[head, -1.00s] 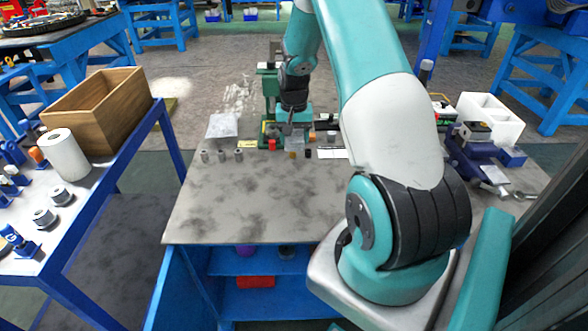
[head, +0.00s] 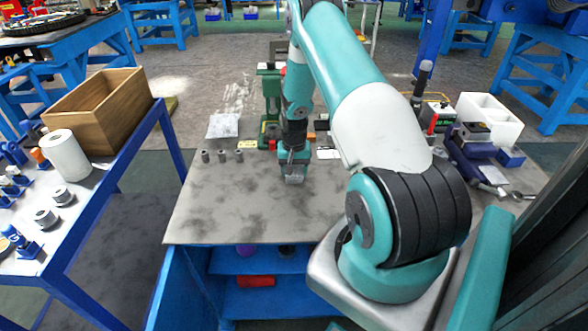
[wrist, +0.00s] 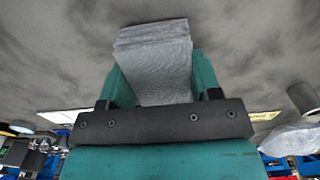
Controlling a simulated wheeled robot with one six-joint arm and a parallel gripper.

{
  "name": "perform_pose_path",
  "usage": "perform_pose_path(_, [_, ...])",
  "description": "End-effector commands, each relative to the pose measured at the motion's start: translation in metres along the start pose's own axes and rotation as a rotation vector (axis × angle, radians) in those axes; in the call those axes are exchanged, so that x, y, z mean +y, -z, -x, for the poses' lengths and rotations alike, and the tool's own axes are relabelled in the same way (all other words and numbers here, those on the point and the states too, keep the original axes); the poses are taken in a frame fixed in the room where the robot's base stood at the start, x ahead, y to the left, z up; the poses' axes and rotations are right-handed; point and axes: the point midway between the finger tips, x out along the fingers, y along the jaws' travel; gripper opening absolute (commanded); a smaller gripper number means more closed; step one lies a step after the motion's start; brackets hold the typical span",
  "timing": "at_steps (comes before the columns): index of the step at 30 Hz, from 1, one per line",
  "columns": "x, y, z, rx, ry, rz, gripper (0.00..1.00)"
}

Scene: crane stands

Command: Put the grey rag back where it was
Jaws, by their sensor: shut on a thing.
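The grey rag (head: 294,177) is a folded, layered piece of cloth. It sticks out between the two teal fingers of my gripper (head: 292,161), which is shut on it. The wrist view shows the rag (wrist: 155,55) close up, with a finger of my gripper (wrist: 160,78) on each side. My gripper points down over the bare middle of the grey worktable (head: 225,205). I cannot tell whether the rag touches the tabletop.
A green machine (head: 268,100) stands at the table's back, partly behind my arm. Several small grey cylinders (head: 222,156) and a pale crumpled sheet or bag (head: 222,126) lie left of it. A blue vise (head: 475,155) and white bin (head: 490,120) are right. The front tabletop is clear.

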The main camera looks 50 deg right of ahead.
Motion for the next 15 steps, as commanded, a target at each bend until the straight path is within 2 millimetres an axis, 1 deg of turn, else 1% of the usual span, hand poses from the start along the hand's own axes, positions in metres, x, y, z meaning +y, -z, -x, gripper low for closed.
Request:
perform_pose_path(3, [0.0, -0.0001, -0.0042, 0.0, 0.0, 0.0, 0.36])
perform_pose_path(4, [0.0, -0.0001, -0.0032, 0.0, 0.0, 0.0, 0.62])
perform_pose_path(5, [0.0, -0.0001, -0.0028, 0.0, 0.0, 0.0, 0.69])
perform_pose_path(6, [0.0, -0.0001, -0.0027, 0.0, 0.0, 0.0, 0.79])
perform_pose_path(7, [0.0, -0.0001, -0.0027, 0.0, 0.0, 0.0, 0.83])
perform_pose_path(15, [0.0, 0.0, -0.0012, 0.0, 0.0, 0.0, 0.83])
